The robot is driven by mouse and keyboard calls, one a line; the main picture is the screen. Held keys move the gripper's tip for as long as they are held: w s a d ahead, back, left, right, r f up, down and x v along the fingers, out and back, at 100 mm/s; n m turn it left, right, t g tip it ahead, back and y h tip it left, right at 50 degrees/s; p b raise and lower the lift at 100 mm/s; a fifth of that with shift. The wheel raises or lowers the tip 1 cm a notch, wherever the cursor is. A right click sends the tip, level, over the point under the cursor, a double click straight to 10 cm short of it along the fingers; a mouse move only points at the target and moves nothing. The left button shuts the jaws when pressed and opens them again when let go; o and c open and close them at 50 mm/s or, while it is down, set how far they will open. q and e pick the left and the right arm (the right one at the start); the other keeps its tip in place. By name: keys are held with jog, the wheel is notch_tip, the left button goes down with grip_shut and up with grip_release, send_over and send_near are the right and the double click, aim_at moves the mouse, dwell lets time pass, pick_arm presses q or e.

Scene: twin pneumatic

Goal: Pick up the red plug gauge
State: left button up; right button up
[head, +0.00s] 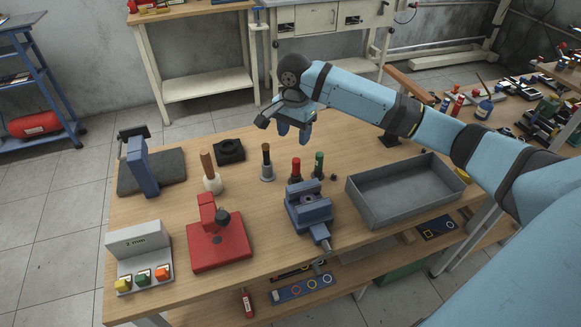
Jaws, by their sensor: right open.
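The red plug gauge (296,170) stands upright on the wooden workbench, between a dark-and-brown-topped gauge (266,160) on its left and a green-topped gauge (318,164) on its right. Its lower part is partly hidden behind the blue vise (308,207). My right gripper (293,132) is open and empty, with its fingers pointing down. In the picture it sits just above the red and brown gauges, apart from them. My left gripper is not in view.
A grey tray (404,218) lies right of the vise. A red fixture (218,246), a block with coloured buttons (140,240), a wooden-handled tool (211,180) and a dark square block (229,150) stand to the left. The bench behind the gauges is mostly clear.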

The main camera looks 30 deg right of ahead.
aim_at(296, 160)
jog(key=f, duration=0.8)
jog(key=f+b, duration=0.1)
jog(key=f, duration=0.3)
jog(key=shift+s+d+f, duration=0.15)
jog(key=shift+s, duration=0.15)
jog(key=shift+c, duration=0.5)
grip_shut()
